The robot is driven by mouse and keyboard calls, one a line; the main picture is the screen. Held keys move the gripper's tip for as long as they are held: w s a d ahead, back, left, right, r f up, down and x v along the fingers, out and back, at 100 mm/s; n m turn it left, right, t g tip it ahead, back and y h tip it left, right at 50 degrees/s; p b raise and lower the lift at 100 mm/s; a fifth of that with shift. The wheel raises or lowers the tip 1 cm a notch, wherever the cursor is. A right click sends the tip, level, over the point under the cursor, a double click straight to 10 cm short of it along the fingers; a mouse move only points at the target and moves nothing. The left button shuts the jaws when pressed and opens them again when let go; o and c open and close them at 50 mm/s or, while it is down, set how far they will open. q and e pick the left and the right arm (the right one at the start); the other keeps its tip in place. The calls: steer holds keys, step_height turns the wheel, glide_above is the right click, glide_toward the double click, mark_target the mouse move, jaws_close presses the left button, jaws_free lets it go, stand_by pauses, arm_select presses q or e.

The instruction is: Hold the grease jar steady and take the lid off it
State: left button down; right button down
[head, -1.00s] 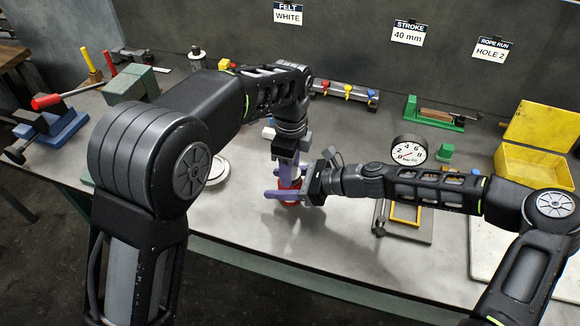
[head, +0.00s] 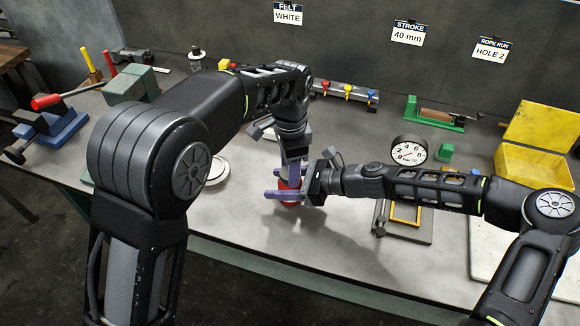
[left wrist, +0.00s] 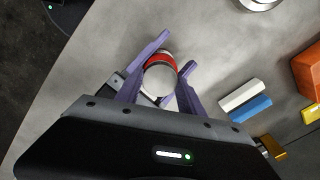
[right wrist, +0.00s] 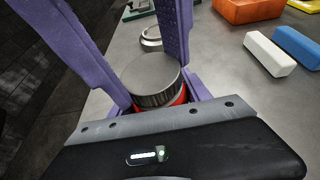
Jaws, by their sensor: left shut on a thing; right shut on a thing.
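The grease jar (head: 289,184) has a red body and stands upright on the bench between my two grippers. Its grey metal lid (right wrist: 152,76) shows in the right wrist view, sitting above the red body. My left gripper (head: 292,172) comes down from above and is shut on the lid; its purple fingers flank the lid in the left wrist view (left wrist: 168,75). My right gripper (head: 288,195) reaches in level from the right, lower down, and is shut on the jar body. The fingers partly hide the jar in the head view.
A dial gauge (head: 409,151) and a yellow frame (head: 405,214) stand right of the jar. A round silvery dish (head: 217,168) lies to the left. White (right wrist: 269,53) and blue (right wrist: 297,46) blocks lie behind. The bench in front of the jar is clear.

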arm_select(q)
steer(key=c, duration=0.7)
jaws_free()
steer(key=shift+r, duration=0.15)
steer(key=shift+r, duration=2.15)
steer(key=shift+r, duration=0.1)
steer(key=shift+c, duration=0.5)
steer(key=shift+r+m, duration=1.2)
steer(key=shift+r, duration=0.45)
steer(key=shift+f, duration=0.15)
